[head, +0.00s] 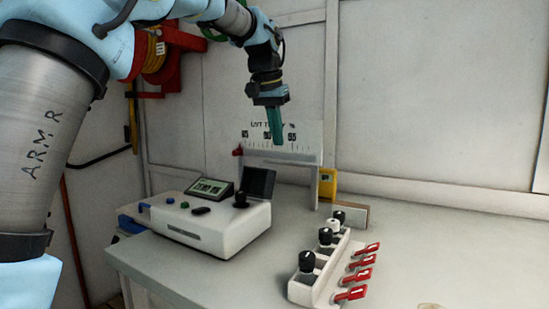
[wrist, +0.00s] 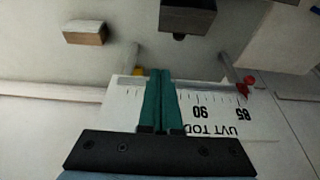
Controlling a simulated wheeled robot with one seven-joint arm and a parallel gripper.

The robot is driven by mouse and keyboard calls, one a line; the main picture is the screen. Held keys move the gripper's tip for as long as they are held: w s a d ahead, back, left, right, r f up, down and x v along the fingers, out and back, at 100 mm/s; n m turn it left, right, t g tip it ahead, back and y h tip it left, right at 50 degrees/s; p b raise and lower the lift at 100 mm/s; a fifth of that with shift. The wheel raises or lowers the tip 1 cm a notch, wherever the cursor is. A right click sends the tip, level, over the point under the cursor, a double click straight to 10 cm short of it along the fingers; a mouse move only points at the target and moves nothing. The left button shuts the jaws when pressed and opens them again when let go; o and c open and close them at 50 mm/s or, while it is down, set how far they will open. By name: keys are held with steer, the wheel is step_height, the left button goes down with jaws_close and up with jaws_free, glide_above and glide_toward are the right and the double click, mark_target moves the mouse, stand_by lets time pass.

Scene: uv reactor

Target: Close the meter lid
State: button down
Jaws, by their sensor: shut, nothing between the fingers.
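The meter (head: 225,228) is a white box on the bench in the head view, with a small lit display (head: 209,188) and coloured buttons. My gripper (head: 279,143) is shut and empty, with green fingers pointing down. It is above and to the right of the lid, in front of the scale panel. In the wrist view the shut fingertips (wrist: 161,71) overlap the scale; a dark block at the top edge may be the lid.
A white scale panel (head: 305,144) on posts stands behind the meter. A yellow device (head: 327,184) and a small block (head: 353,215) are to its right. The bench between is clear.

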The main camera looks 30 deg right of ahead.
mark_target(260, 183)
step_height(260, 183, down, 7)
steer(key=shift+s+a, duration=0.2)
steer(key=shift+a, duration=0.25)
steer(key=shift+f, duration=0.1)
stand_by(0.5)
steer(key=shift+s+a+h+b, duration=0.1)
steer(key=shift+a+h+b, duration=0.15)
steer(key=shift+b, duration=0.3)
